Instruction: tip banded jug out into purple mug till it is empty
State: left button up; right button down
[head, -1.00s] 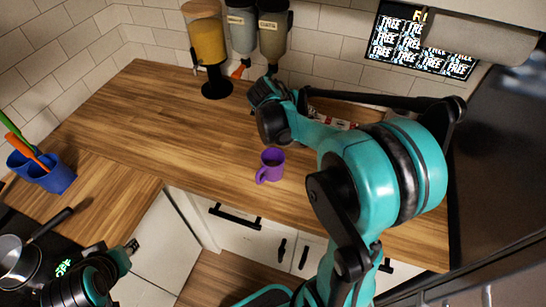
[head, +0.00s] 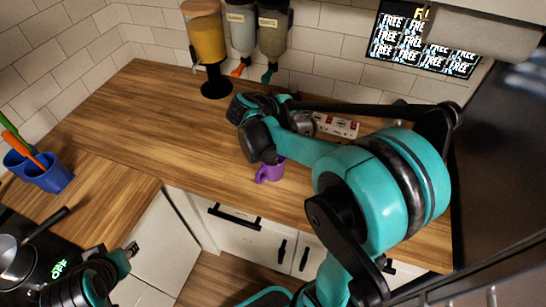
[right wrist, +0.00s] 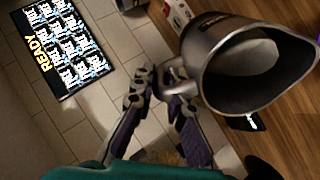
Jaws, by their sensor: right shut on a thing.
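The purple mug (head: 274,172) stands upright on the wooden counter near its front edge in the head view. My right wrist partly covers its top, so its inside is hidden. In the right wrist view my right gripper (right wrist: 168,90) is shut on the handle of a metal jug (right wrist: 208,70). The jug's wide mouth faces the camera, and something pale shows inside. In the head view my right arm hides most or all of the jug. My left gripper (head: 131,250) is at the lower left, away from both; its finger opening is unclear.
A dispenser with yellow contents (head: 207,40) stands at the back, beside wall-mounted dispensers (head: 272,38). A white power strip (head: 335,125) lies behind my right arm. A blue container with utensils (head: 50,175) and a pan (head: 14,255) are at left. The counter's left-middle is clear.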

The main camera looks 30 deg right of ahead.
jog(key=shift+a+r+h+b, duration=0.35)
jog(key=shift+a+h+b, duration=0.15)
jog(key=shift+h, duration=0.1)
jog(key=shift+s+a+r+t+h, duration=0.1)
jog(key=shift+a+r+t+h, duration=0.1)
jog(key=shift+a+t+h, duration=0.1)
jog(key=shift+a+r+b, duration=0.15)
jog(key=shift+a+b, duration=0.05)
jog(key=shift+b, duration=0.3)
